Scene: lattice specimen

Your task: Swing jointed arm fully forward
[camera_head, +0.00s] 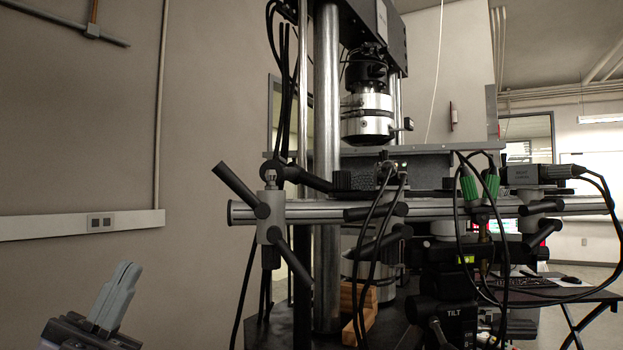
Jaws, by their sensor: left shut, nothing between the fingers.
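The testing machine stands in the middle, with a silver horizontal rail (330,211) across its front. A clamp block (270,207) sits near the rail's left end, with black levers sticking out of it. A black jointed arm (302,177) shows just above the rail, running right from this clamp toward the machine; I cannot tell how far it is swung. My left gripper (126,268) is at the lower left, fingers together and pointing up, empty. It is well to the left of the clamp and rail, touching nothing. My right gripper is out of view.
Black cables (376,235) hang over the rail, and cameras with green connectors (469,187) sit at its right. Wooden blocks (357,300) lie below, beside the steel column (327,100). A table with a keyboard (522,282) stands at the right. The space between my left gripper and the rail is clear.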

